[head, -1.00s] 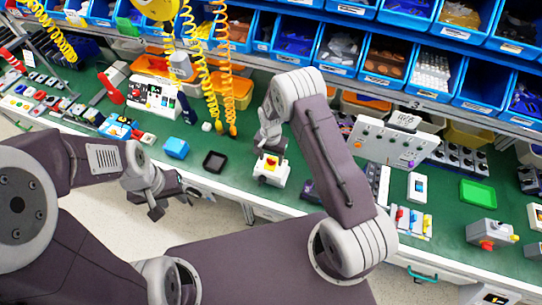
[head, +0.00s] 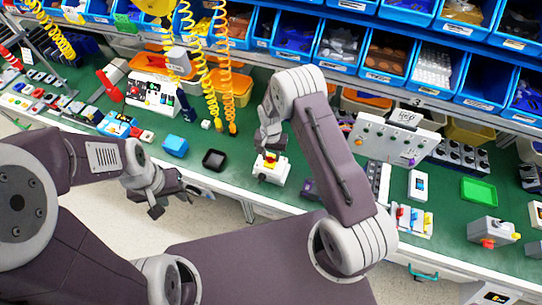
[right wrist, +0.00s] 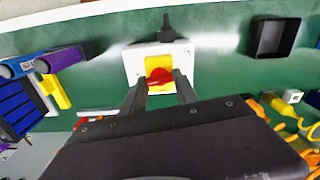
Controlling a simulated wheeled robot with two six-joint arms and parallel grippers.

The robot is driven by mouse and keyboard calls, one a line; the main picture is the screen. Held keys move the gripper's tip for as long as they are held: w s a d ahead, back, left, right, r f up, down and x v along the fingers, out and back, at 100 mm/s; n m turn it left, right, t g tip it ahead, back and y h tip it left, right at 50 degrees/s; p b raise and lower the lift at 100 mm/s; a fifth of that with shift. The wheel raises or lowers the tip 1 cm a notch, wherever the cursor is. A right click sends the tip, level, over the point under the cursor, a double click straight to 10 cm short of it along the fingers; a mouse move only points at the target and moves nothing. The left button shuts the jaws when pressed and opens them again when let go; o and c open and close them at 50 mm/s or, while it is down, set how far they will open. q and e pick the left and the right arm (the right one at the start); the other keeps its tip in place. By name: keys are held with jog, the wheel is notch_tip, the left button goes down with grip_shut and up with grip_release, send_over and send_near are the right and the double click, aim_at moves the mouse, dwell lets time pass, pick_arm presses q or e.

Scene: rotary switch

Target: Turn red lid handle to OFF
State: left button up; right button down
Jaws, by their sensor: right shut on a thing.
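The rotary switch is a white box (head: 270,174) with a yellow plate on top, near the front edge of the green bench in the head view. In the right wrist view its yellow plate (right wrist: 158,66) and red handle (right wrist: 160,77) face me. My right gripper (head: 271,146) is over the switch, its fingers coming down onto it. In the right wrist view the fingers (right wrist: 160,88) are on either side of the red handle, shut on it. The handle's exact angle and any label are hard to read. My left gripper (head: 168,203) hangs empty in front of the bench, its fingers apart.
A black square tray (head: 214,160) and a blue box (head: 175,146) stand left of the switch. Yellow and orange coiled hoses (head: 228,80) hang behind. A grey panel with knobs (head: 395,138) stands to the right. Blue bins (head: 340,45) line the back.

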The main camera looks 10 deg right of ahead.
jog(key=n+b, duration=0.1)
jog(key=n, duration=0.2)
jog(key=shift+f, duration=0.1)
jog(key=n+b, duration=0.2)
jog(key=n, duration=0.3)
jog(key=n+b, duration=0.1)
jog(key=n, duration=0.3)
jog(key=shift+n+b, duration=0.3)
jog(key=shift+n, duration=1.8)
jog(key=c, duration=1.1)
grip_release()
jog(key=shift+o, duration=0.9)
jog(key=shift+s, duration=0.1)
